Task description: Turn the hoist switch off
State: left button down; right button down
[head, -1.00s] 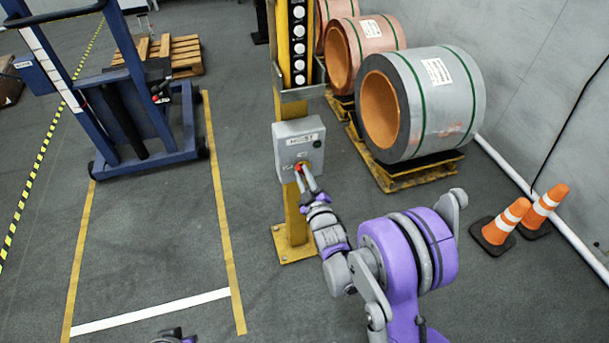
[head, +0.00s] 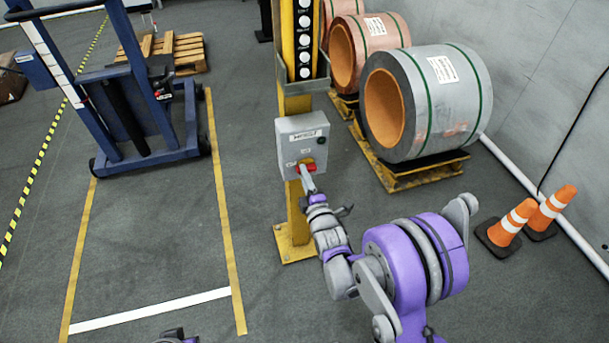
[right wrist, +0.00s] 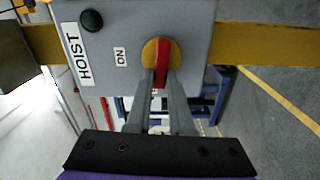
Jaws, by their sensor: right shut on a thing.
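The hoist switch is on a grey box (head: 303,143) fixed to a yellow post. Its red handle (head: 306,168) sits on a yellow disc (right wrist: 149,49) low on the box front and lies level across the box. In the right wrist view the red handle (right wrist: 160,74) points crosswise to the ON label (right wrist: 121,57), not at it. My right gripper (right wrist: 162,80) is shut on the handle, one finger on each side. A small part of my left arm's end (head: 174,336) shows at the bottom edge; its fingers cannot be made out.
A dark green button (right wrist: 92,20) sits by the HOIST label. Metal coils (head: 425,100) on pallets stand right of the post, with orange cones (head: 512,220) farther right. A blue lift (head: 140,120) stands left. The floor between is clear.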

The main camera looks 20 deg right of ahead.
jog(key=shift+f+n, duration=0.1)
jog(key=shift+n, duration=0.5)
jog(key=c, duration=0.8)
grip_release()
jog(key=s, duration=1)
jog(key=shift+s+d, duration=0.15)
jog(key=shift+s, duration=0.25)
